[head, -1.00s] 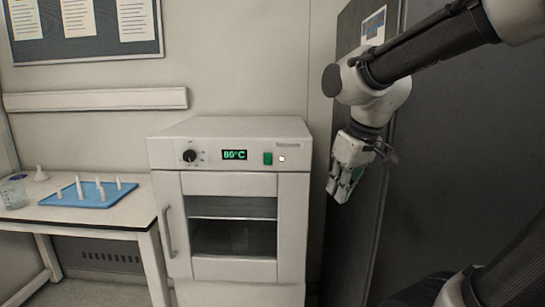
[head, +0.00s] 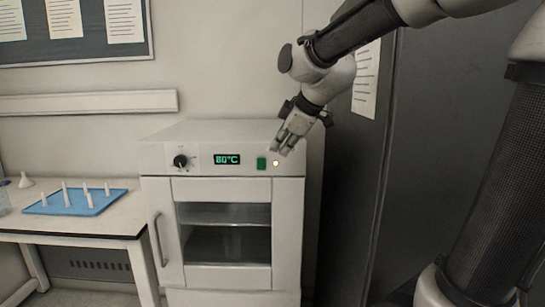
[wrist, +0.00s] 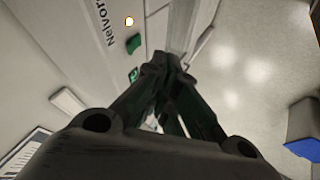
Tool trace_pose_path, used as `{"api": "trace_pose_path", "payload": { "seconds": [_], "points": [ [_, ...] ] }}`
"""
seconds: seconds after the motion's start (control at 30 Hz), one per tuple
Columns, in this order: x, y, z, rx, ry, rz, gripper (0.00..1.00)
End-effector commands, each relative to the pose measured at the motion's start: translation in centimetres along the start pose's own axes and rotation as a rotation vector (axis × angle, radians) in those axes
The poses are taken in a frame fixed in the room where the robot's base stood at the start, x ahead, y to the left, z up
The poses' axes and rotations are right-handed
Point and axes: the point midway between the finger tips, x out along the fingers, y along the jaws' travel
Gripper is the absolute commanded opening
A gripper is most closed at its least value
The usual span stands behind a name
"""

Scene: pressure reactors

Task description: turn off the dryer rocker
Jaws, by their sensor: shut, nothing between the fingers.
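The dryer (head: 222,222) is a white cabinet with a glass window and a control panel on top. Its green rocker (head: 261,163) sits right of the display (head: 227,159), which reads 80°C. A lit lamp (head: 276,163) is just right of the rocker. In the wrist view the rocker (wrist: 133,43) and lamp (wrist: 129,21) show at upper left. My gripper (head: 282,148) is shut and empty, in front of the panel's right end, slightly above and right of the rocker. In the wrist view its closed fingertips (wrist: 170,62) look apart from the rocker. Which way the rocker is tipped is too small to tell.
A black knob (head: 180,161) is on the panel's left. A table (head: 125,223) with a blue pegged tray (head: 55,207) stands at left. A dark cabinet (head: 430,130) stands at right.

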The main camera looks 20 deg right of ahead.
Motion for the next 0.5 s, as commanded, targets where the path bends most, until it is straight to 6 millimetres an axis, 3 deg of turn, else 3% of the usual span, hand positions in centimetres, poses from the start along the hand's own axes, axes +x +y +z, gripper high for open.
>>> {"api": "trace_pose_path", "payload": {
  "seconds": [0.17,0.5],
  "points": [
    [2.6,-0.1,0.1,0.0,-0.003,-0.005,0.0],
    [9.8,-0.1,0.1,0.0,-0.004,-0.005,0.0]
  ]
}}
